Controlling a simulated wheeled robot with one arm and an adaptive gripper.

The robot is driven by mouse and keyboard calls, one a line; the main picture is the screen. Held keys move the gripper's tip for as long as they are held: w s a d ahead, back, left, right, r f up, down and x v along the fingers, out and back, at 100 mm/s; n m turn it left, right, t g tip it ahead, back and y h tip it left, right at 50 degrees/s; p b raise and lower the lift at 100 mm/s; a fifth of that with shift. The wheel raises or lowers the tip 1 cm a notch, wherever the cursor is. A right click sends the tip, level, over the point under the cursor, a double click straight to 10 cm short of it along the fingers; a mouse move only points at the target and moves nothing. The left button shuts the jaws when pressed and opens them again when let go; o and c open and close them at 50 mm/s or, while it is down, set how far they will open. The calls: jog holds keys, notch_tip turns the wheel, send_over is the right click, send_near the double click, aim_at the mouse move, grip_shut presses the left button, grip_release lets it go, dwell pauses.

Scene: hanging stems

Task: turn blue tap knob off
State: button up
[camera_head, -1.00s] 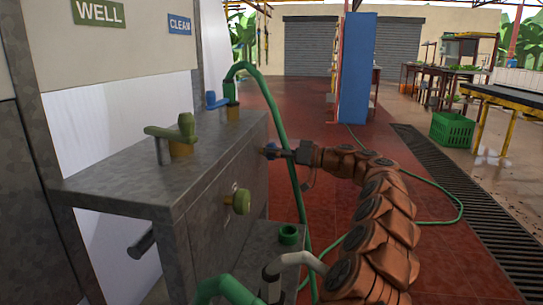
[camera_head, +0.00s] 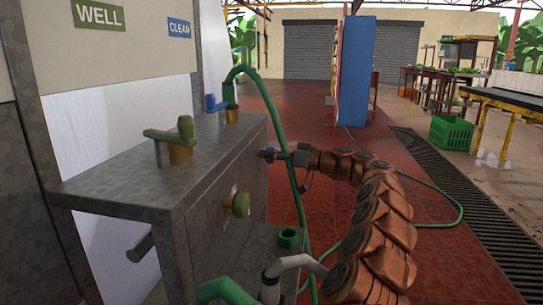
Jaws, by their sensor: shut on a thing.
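A blue tap knob (camera_head: 268,154) sits on the front face of the grey metal cabinet (camera_head: 205,218), toward its far end. My gripper (camera_head: 276,155), at the end of the orange-brown arm, is shut on this blue knob, close to the cabinet face. The fingers are small here and partly hide the knob, so its exact turn angle cannot be told. A green knob (camera_head: 241,204) with a yellowish base is on the same face, nearer to the camera. A blue lever (camera_head: 215,104) and a green lever (camera_head: 172,140) stand on the cabinet top.
A green hose (camera_head: 280,120) arches from the cabinet top and hangs down beside my gripper. White and green pipes (camera_head: 272,276) stand at the front. A green crate (camera_head: 451,132) and a drain grate (camera_head: 460,190) lie to the right. Red floor is open beyond the arm.

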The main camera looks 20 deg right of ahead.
jog(key=shift+r+p, duration=0.1)
jog(key=shift+p, duration=0.35)
jog(key=m+p, duration=0.1)
jog(key=p, duration=0.1)
jog(key=m+p, duration=0.2)
jog(key=shift+r+m+p, duration=0.25)
jog(key=shift+m+p, duration=0.05)
jog(key=shift+p, duration=0.1)
jog(key=m+p, duration=0.2)
jog(key=p, duration=0.1)
jog(key=m+g+p, duration=0.1)
jog(key=m+p, duration=0.2)
jog(key=p, duration=0.1)
jog(key=shift+d+g, duration=0.1)
jog(key=shift+g, duration=0.2)
jog(key=m+p, duration=0.3)
jog(key=p, duration=0.2)
jog(key=shift+f+g, duration=0.1)
jog(key=shift+g, duration=0.2)
jog(key=m+p, duration=0.2)
jog(key=p, duration=0.1)
jog(key=shift+f+m+g+p, duration=0.1)
jog(key=shift+m+g+p, duration=0.2)
jog(key=shift+m+g, duration=0.1)
jog(key=shift+f+m+p, duration=0.2)
jog(key=shift+m+p, duration=0.6)
jog(key=o, duration=1.2)
jog(key=shift+c, duration=0.2)
